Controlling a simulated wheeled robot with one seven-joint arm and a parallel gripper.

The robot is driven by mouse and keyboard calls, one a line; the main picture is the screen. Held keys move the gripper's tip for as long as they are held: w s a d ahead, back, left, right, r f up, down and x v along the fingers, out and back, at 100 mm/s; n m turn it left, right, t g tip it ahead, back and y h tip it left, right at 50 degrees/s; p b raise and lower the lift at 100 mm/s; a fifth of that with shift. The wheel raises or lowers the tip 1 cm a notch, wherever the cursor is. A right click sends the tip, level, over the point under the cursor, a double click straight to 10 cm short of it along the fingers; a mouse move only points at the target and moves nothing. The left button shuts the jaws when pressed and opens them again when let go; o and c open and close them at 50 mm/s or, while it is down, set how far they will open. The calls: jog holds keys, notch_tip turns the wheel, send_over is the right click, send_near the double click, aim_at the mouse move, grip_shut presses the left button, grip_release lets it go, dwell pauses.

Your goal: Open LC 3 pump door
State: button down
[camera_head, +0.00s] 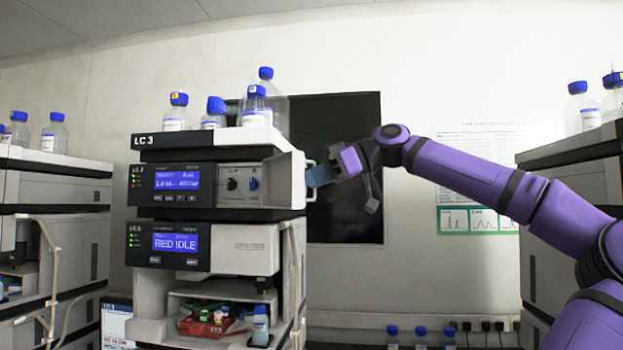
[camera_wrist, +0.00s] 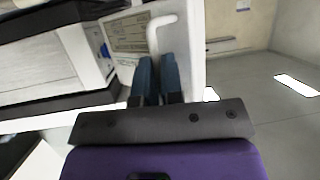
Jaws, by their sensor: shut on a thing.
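The LC 3 stack stands left of centre in the head view, with its name on the top black strip (camera_head: 160,140). Its upper module is the pump (camera_head: 178,184), with a blue display and an exposed panel with two knobs (camera_head: 242,184). The white pump door (camera_head: 286,180) stands swung out at the module's right side. A pale handle (camera_head: 310,178) sticks out from it; the wrist view shows the white handle (camera_wrist: 154,32) too. My gripper (camera_head: 316,176) is shut on this handle, its blue fingers (camera_wrist: 158,75) close together. The exact contact is partly hidden.
Bottles with blue caps (camera_head: 256,105) stand on top of the stack. A lower module (camera_head: 195,245) reads RED IDLE, above a bay with a red tray (camera_head: 207,326). Other stacks flank it left (camera_head: 60,190) and right (camera_head: 560,160). Open space lies right of the door.

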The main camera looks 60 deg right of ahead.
jog(key=shift+r, duration=0.1)
jog(key=c, duration=1.6)
grip_release()
jog(key=v, duration=1)
jog(key=shift+s+d, duration=0.2)
jog(key=shift+s, duration=0.1)
